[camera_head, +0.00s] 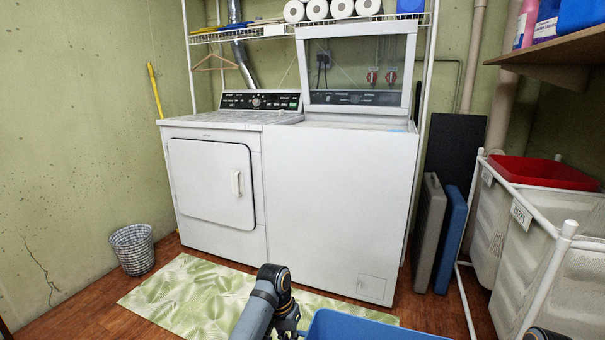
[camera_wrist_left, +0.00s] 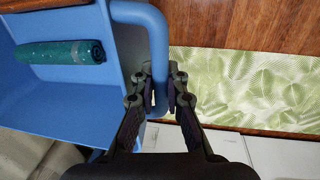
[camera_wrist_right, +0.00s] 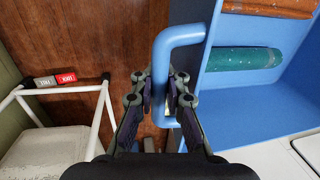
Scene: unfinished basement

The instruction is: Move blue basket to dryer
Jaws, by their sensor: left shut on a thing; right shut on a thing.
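The blue basket (camera_head: 365,326) shows at the bottom edge of the head view, mostly cut off. My left gripper (camera_wrist_left: 160,102) is shut on one of its side handles (camera_wrist_left: 158,50). My right gripper (camera_wrist_right: 160,100) is shut on the opposite handle (camera_wrist_right: 165,60). A rolled green cloth (camera_wrist_left: 60,52) and a rolled orange cloth (camera_wrist_right: 268,7) lie inside the basket. The white dryer (camera_head: 212,185) stands at the back left with its front door closed. The white washer (camera_head: 335,200) is to its right with its lid raised. In the head view the right gripper is hidden below the frame.
A leaf-patterned mat (camera_head: 185,298) lies before the machines. A small checked bin (camera_head: 133,249) stands left of the dryer. White-framed hampers (camera_head: 545,230) and folded boards (camera_head: 428,230) stand on the right. A wooden shelf (camera_head: 555,55) juts out at upper right.

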